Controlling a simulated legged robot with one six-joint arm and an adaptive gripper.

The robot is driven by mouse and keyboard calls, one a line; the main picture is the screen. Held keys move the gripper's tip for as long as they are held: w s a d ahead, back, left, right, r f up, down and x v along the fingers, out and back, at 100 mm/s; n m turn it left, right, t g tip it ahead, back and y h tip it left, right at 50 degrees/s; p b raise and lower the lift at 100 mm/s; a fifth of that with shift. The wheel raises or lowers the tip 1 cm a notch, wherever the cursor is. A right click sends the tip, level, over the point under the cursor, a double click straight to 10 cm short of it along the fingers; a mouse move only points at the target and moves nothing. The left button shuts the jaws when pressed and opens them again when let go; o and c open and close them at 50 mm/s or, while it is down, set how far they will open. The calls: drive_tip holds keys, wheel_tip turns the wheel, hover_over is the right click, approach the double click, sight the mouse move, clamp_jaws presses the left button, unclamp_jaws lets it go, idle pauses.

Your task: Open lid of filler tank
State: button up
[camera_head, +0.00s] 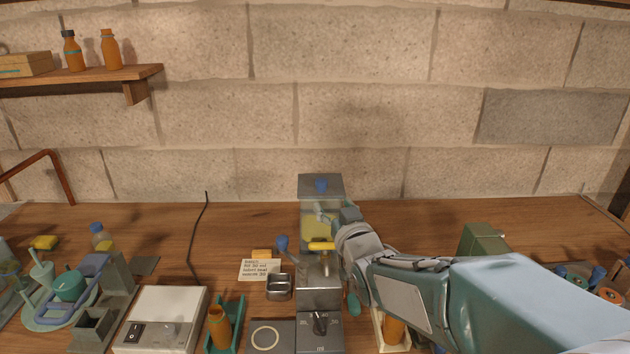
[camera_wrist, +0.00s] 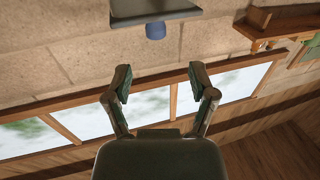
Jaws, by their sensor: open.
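The filler tank (camera_head: 309,231) stands on the bench in the middle of the head view, with yellow liquid visible through its front. Its grey lid (camera_head: 305,190) looks closed, lying flat on top, with a blue knob (camera_head: 321,185) in the middle. The lid (camera_wrist: 130,13) and knob (camera_wrist: 155,30) also show at the top of the wrist view. In the wrist view my gripper (camera_wrist: 160,84) is open and empty, with the knob apart from both fingers.
Below the tank are a yellow handle (camera_head: 321,246), a blue-ended lever (camera_head: 282,243) and a dial (camera_head: 320,322). A steel cup (camera_head: 278,290) and a note (camera_head: 260,270) lie left of it. A green box (camera_head: 482,241) stands right.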

sight(323, 187)
drive_tip(key=x, duration=1)
drive_tip(key=shift+d, duration=0.2)
drive_tip(key=shift+s, duration=0.1)
clamp_jaws()
